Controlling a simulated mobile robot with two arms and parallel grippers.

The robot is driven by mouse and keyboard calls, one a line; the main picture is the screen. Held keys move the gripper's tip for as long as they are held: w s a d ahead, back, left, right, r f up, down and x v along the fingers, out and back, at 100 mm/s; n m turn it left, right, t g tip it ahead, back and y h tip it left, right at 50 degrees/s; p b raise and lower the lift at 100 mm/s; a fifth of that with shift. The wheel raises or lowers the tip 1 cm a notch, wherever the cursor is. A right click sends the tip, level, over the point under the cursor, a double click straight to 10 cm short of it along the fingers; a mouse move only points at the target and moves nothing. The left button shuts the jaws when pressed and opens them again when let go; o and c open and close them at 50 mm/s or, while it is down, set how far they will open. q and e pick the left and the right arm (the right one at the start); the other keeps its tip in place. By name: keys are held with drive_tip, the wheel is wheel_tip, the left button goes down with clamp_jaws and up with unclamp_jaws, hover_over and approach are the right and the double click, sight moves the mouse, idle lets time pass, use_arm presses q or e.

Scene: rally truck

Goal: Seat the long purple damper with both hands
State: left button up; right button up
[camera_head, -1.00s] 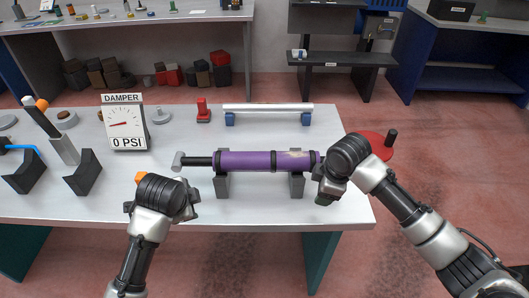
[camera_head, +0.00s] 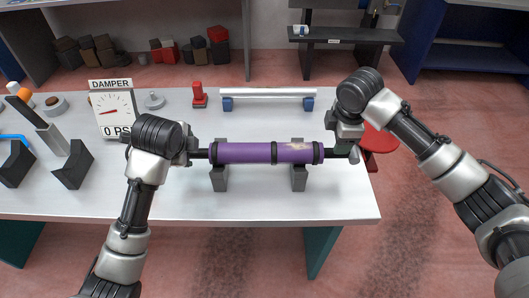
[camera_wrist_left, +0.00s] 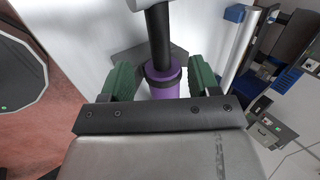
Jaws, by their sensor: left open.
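The long purple damper (camera_head: 245,152) lies level across two grey supports (camera_head: 219,178) on the white workbench. It has black bands and a dark rod at its left end. My left gripper (camera_head: 190,150) is at that left end. In the left wrist view my left gripper (camera_wrist_left: 162,80) is open, its green fingers on either side of the dark rod (camera_wrist_left: 157,35) and the purple body, with gaps showing. My right gripper (camera_head: 347,149) is at the damper's right end. Its fingers are too small and partly hidden to tell whether they grip.
A damper gauge sign (camera_head: 113,112) stands behind my left wrist. Dark angled brackets (camera_head: 73,166) stand at the left. The bench front is clear.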

use_arm(q)
drive_tip(key=x, duration=0.8)
drive_tip(key=shift+f, duration=0.15)
use_arm(e)
drive_tip(key=f, duration=0.2)
drive_tip(key=w+f, duration=0.1)
drive_tip(key=f, duration=0.5)
drive_tip(key=shift+w+f, duration=0.1)
drive_tip(key=shift+w, duration=0.15)
use_arm(q)
clamp_jaws()
use_arm(e)
clamp_jaws()
use_arm(q)
drive_tip(key=shift+w+r, duration=0.1)
drive_tip(key=shift+r, duration=0.1)
use_arm(e)
drive_tip(key=shift+w+r, duration=0.15)
drive_tip(key=shift+r, duration=0.1)
